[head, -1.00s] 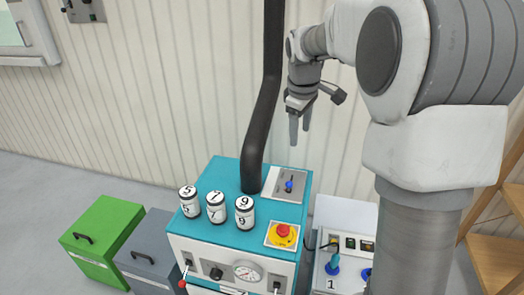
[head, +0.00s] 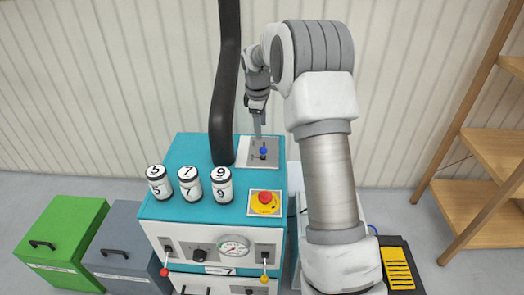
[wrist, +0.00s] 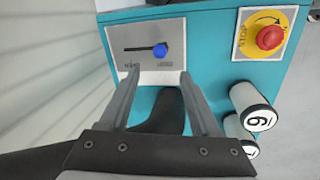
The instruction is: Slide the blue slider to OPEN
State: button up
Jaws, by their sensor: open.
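The blue slider (head: 263,151) stands on a grey plate (head: 250,160) at the back right of the teal machine's top. In the wrist view the blue slider knob (wrist: 160,49) is at the right end of a dark slot. Small labels lie below the slot, too blurred to read. My gripper (head: 258,134) is above the plate, pointing down close to the knob. In the wrist view my gripper (wrist: 160,73) is open and empty, its two fingers apart, with the knob seen beyond the gap. I cannot tell the exact height between fingertips and knob.
A thick black hose (head: 223,120) rises just left of the plate. A red emergency button (head: 265,197) on yellow sits in front of it. Numbered white cylinders (head: 190,183) stand on the machine's left. Wooden shelves (head: 490,165) are at the right.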

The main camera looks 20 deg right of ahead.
aim_at(262, 148)
jog(key=f+b, duration=0.1)
jog(key=f, duration=0.2)
jog(key=w+f+b, duration=0.1)
jog(key=f, duration=0.3)
jog(key=d+f, duration=0.1)
jog(key=f, duration=0.2)
jog(key=shift+w+f+b, duration=0.2)
jog(key=shift+w+b, duration=0.2)
grip_shut()
dwell(0.8)
